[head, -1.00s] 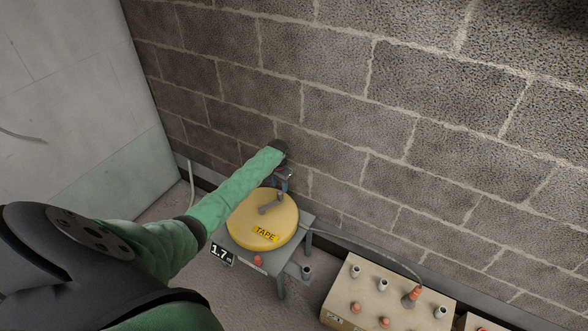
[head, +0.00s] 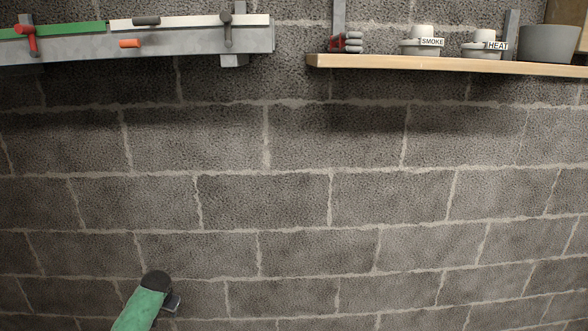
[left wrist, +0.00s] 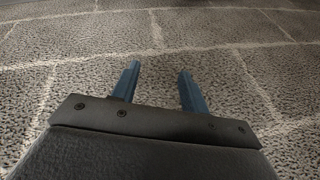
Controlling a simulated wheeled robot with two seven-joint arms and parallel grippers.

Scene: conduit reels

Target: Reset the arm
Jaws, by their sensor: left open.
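Only the wall (left wrist: 210,60) shows beyond the fingertips. My right gripper is in neither view.
A wooden shelf (head: 440,66) on the upper right holds a SMOKE detector (head: 424,42), a HEAT detector (head: 484,45) and a grey pot (head: 549,44). A grey wall rail (head: 180,46) with red and orange parts hangs upper left. The wall between is bare.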

